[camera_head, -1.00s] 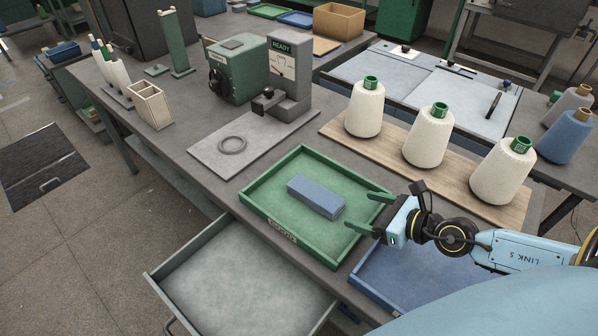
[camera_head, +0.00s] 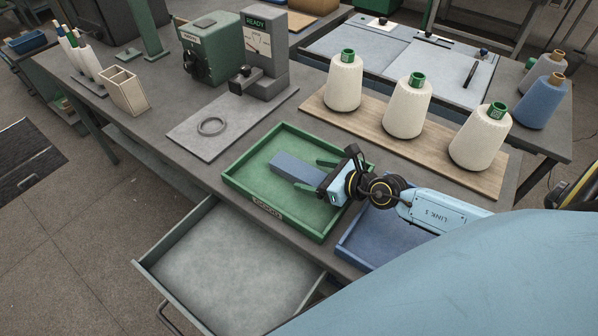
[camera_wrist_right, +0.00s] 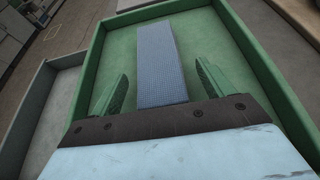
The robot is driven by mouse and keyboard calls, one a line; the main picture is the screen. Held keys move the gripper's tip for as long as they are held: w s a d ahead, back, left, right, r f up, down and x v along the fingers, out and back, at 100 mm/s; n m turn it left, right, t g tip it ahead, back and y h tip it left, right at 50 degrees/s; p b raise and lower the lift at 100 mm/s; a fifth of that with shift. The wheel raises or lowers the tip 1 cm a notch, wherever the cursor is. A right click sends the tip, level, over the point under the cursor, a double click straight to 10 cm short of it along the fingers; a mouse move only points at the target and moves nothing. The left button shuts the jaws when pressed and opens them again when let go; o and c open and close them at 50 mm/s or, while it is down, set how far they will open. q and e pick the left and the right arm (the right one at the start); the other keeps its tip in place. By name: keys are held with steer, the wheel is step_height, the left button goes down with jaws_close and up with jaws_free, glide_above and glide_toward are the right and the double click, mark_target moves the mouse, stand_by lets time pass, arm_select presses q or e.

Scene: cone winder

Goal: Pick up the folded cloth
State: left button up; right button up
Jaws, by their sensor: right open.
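The folded cloth (camera_head: 291,168) is a blue-grey block lying flat in the green tray (camera_head: 245,194). My right gripper (camera_head: 312,175) is open over the tray, at the right end of the cloth. In the right wrist view the cloth (camera_wrist_right: 159,62) lies between the two green fingers of my right gripper (camera_wrist_right: 160,88), with a gap on each side. Its near end meets the edge of the gripper body in that view. My left gripper is not in view.
A blue tray (camera_head: 362,252) sits right of the green one, under my right arm. An open grey drawer (camera_head: 225,262) juts out in front. White yarn cones (camera_head: 407,106) stand on a wooden board behind. A grey plate with a ring (camera_head: 211,126) lies at back left.

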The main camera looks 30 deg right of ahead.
mark_target(309, 174)
steer(key=x, duration=0.3)
steer(key=shift+w+b, duration=0.1)
steer(key=shift+b, duration=0.2)
steer(key=c, duration=1.1)
steer(key=shift+o, duration=0.2)
